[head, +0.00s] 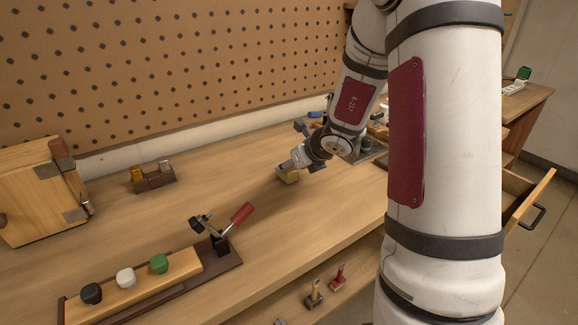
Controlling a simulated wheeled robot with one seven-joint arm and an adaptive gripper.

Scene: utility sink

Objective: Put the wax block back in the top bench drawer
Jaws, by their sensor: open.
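A small yellowish block (287,177), which looks like the wax block, sits on the wooden bench top near the middle of the head view. My gripper (293,166) is open and reaches down from the upper right, with its fingers right at the block. The fingers partly cover the block, and I cannot tell whether they touch it. An open drawer (532,199) with a dark handle sticks out at the right side of the bench. My arm hides much of the drawer and its inside.
A clamp with a red handle (242,213) and a strip with black, white and green knobs (126,278) stand at the front left. A wooden box (38,195) and a small rack (152,177) are at the left. A pegboard (170,65) rises behind.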

